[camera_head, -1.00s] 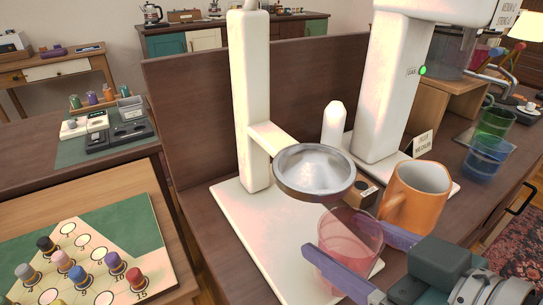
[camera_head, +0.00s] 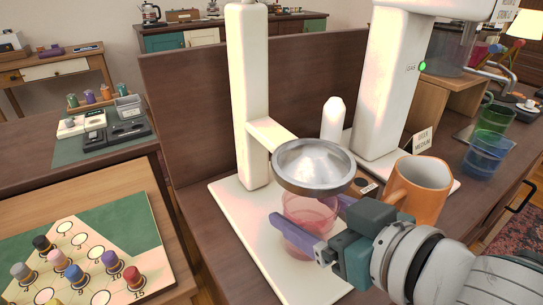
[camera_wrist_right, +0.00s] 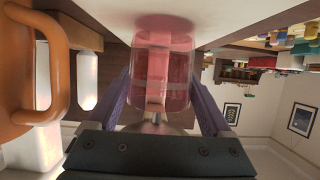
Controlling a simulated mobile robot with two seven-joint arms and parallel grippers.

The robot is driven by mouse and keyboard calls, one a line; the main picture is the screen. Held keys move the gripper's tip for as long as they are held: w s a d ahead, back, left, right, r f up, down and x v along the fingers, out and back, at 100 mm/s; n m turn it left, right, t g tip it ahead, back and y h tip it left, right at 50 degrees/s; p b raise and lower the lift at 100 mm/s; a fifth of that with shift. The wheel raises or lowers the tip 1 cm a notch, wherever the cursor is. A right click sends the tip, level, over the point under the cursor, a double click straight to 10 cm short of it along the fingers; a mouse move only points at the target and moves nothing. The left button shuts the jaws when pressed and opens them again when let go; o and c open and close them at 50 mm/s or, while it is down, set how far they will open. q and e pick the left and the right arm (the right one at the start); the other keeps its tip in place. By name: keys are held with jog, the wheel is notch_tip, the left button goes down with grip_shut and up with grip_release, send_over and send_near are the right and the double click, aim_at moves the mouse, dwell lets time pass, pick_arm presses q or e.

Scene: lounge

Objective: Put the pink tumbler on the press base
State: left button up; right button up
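The pink tumbler (camera_head: 308,211) is a clear pink cup, upright over the white press base (camera_head: 259,259), under the round metal press plate (camera_head: 313,163). Its bottom is at or very near the base; I cannot tell whether it touches. My right gripper (camera_head: 322,220) has its purple fingers on both sides of the tumbler and appears shut on it. In the right wrist view, the tumbler (camera_wrist_right: 162,67) sits between the fingers (camera_wrist_right: 162,95), with no clear gap. My left gripper is not in view.
An orange mug (camera_head: 420,188) stands just right of my gripper. The white press column (camera_head: 250,100) rises behind the base. A small sign (camera_head: 421,141) and green (camera_head: 494,119) and blue (camera_head: 486,153) cups are further right. A pegboard (camera_head: 95,240) lies at the left.

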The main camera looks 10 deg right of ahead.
jog(key=shift+o, duration=1.2)
jog(key=shift+r, duration=0.15)
jog(key=s+d+m+g+h+p, duration=0.1)
jog(key=s+d+g+h, duration=0.1)
jog(key=s, duration=0.8)
jog(key=s+d+r+m+g+h+p, duration=0.1)
jog(key=s+d+g, duration=0.4)
jog(key=s, duration=0.5)
jog(key=shift+s+g+h, duration=0.25)
jog(key=shift+g+h, duration=0.45)
jog(key=shift+g, duration=0.4)
jog(key=shift+r, duration=0.1)
